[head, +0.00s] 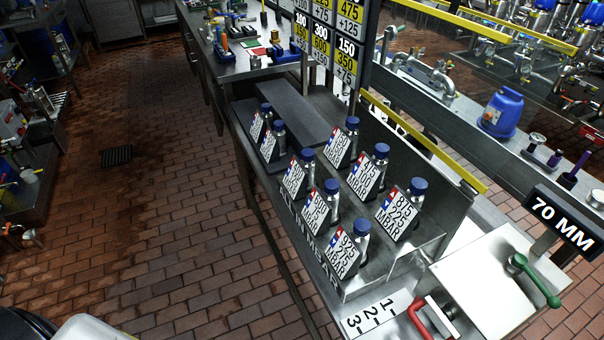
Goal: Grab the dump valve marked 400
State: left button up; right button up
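Several dump valves with blue caps and silvery bodies stand in a metal rack (345,290) in the head view. Each has a slanted white label plate with black print. The near left valve (359,228) has a plate reading about 925, 275 MBAR. The near right valve (417,190) reads about 875, 225 MBAR. A valve behind it (380,154) reads about 475. The other plates, including those of the far-end pair (278,129), are too small to read surely. I cannot tell which valve is marked 400. Neither of my grippers is in view.
A sign reading 70 MM (563,220) and a steel box (490,285) with a green handle stand at the right. A red handle (418,318) is at the near end. Number boards (325,40) hang above. The brick floor (190,230) left of the rack is clear.

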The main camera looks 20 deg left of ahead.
aim_at(299, 179)
jog(key=j+u, duration=0.2)
jog(key=u, duration=0.25)
jog(key=i+j+u, duration=0.1)
jog(key=u, duration=0.35)
jog(key=i+j+u, duration=0.15)
jog(key=u, duration=0.3)
jog(key=j, duration=0.1)
